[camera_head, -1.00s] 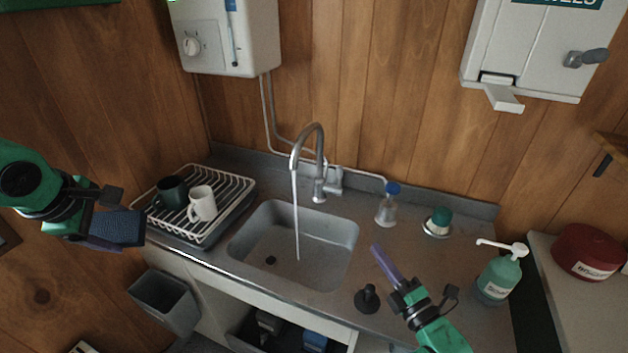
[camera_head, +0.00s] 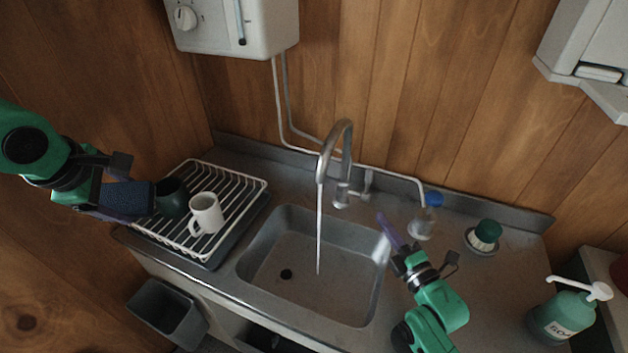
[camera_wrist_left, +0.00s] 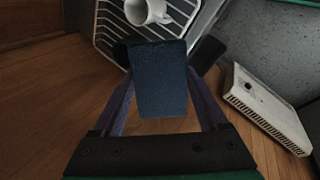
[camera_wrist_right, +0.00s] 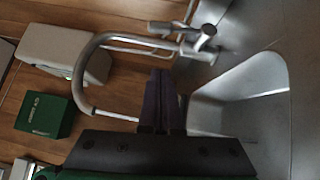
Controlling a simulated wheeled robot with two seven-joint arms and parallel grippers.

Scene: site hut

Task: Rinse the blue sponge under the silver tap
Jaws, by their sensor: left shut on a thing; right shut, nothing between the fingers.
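The blue sponge (camera_head: 128,198) is held in my left gripper (camera_head: 112,200), left of the dish rack. In the left wrist view the sponge (camera_wrist_left: 160,82) sits between the two fingers. The silver tap (camera_head: 338,160) stands behind the sink (camera_head: 255,250), and a thin stream of water (camera_head: 318,235) falls from its spout into the basin. The tap also shows in the right wrist view (camera_wrist_right: 95,50). My right gripper (camera_head: 388,228) is shut and empty, over the right rim of the sink, to the right of the tap's lever.
A grey bin (camera_head: 168,312) hangs front left.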

